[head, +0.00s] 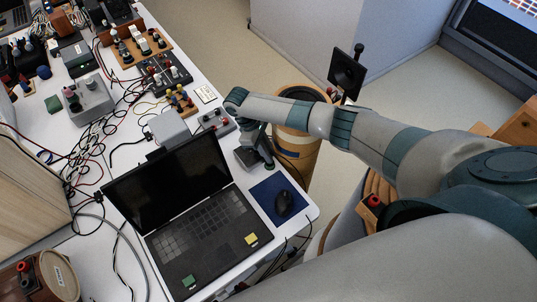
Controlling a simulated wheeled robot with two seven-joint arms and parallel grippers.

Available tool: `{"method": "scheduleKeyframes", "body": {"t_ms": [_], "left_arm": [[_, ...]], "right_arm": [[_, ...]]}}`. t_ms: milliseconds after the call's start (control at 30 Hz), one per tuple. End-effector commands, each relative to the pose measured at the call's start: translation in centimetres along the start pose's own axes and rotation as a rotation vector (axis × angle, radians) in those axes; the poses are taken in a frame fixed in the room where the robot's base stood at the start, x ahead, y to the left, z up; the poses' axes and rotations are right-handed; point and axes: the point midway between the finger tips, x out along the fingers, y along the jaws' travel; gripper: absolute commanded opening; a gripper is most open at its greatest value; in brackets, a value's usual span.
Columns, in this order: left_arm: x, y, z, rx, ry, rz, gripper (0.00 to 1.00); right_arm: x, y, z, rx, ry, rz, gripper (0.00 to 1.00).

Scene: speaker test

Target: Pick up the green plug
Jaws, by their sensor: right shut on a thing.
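My right arm reaches in from the right, and its dark gripper (262,163) points down at the table's right edge, just behind the laptop's right side. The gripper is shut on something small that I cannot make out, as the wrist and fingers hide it. I cannot pick out a green plug for certain. A small green piece (53,104) lies at the far left of the table, well away from the gripper. My left gripper is not in view.
An open black laptop (205,215) fills the table's front, with a mouse (284,203) on a blue mat (264,191) beside it. A grey box (168,128) stands behind the screen. Tangled cables (100,130) and small devices crowd the left. A round wooden stool-like thing (297,150) stands beyond the table edge.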

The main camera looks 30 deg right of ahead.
Motion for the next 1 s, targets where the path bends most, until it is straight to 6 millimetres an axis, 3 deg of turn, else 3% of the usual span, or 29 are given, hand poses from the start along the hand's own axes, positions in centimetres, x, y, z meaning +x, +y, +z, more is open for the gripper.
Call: {"method": "scheduleKeyframes", "body": {"t_ms": [367,600,1000], "left_arm": [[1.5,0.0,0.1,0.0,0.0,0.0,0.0],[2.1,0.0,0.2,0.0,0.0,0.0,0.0],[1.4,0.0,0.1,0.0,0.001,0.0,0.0]], "right_arm": [[-5.1,0.1,2.0,-0.001,0.004,0.002,0.0],[-9.7,0.1,4.0,-0.002,0.003,0.005,0.0],[-17.9,0.2,7.4,0.0,0.002,0.006,0.0]]}}
